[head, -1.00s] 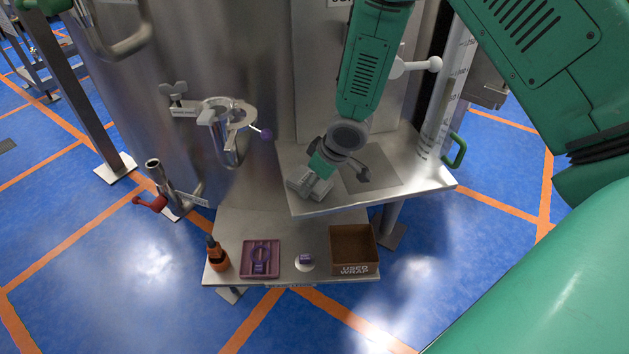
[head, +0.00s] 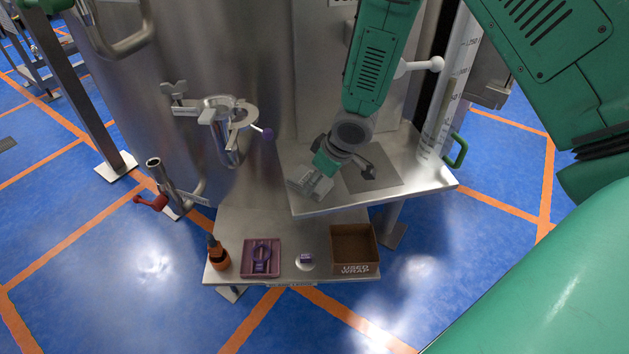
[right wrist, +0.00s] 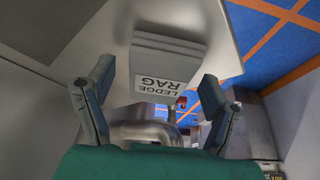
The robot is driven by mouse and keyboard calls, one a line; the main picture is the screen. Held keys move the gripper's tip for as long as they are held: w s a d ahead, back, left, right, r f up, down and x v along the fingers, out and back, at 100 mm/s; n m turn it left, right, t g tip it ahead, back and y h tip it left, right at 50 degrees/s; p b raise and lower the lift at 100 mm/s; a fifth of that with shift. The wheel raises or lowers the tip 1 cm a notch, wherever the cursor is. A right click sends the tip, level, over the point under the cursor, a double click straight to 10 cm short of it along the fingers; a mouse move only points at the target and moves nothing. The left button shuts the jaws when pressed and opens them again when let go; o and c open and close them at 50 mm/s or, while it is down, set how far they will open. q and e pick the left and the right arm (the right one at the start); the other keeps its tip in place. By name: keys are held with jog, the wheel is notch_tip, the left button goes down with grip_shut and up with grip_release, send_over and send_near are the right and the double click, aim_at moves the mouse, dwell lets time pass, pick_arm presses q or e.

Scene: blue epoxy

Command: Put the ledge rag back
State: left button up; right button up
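The ledge rag, a grey folded block, lies on the left part of the steel ledge (head: 425,181) in the head view (head: 308,184). In the right wrist view the rag (right wrist: 170,55) shows its white "LEDGE RAG" label. A flat dark grey square (head: 385,180) is on the ledge to the right of the rag. My right gripper (head: 348,172) is over the ledge, just right of the rag and partly above the square. In the wrist view its fingers (right wrist: 157,78) are spread wide, with the rag beyond and between their tips; no contact shows. My left gripper is out of view.
A lower shelf (head: 285,222) holds an orange-brown bottle (head: 218,258), a purple tray (head: 261,258), a small white-and-purple round item (head: 305,261) and a "USED WRAP" box (head: 354,248). A clamp fitting (head: 228,120) juts from the tank at left. A green handle (head: 455,151) is at the ledge's right.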

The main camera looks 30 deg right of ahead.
jog(key=p+v, duration=0.2)
jog(key=v, duration=0.9)
jog(key=s+a+f+m+g, duration=0.1)
jog(key=s+a+f, duration=0.1)
jog(key=s+f, duration=0.7)
jog(key=s+a+f+m+g+h, duration=0.1)
jog(key=s+a+f+m+g, duration=0.1)
jog(key=s+f, duration=0.8)
jog(key=s+a, duration=0.1)
jog(key=s, duration=0.5)
jog(key=shift+a+m+g+h, duration=0.2)
jog(key=shift+m+g+h, duration=0.1)
jog(key=shift+f+b, duration=0.3)
jog(key=shift+b, duration=0.1)
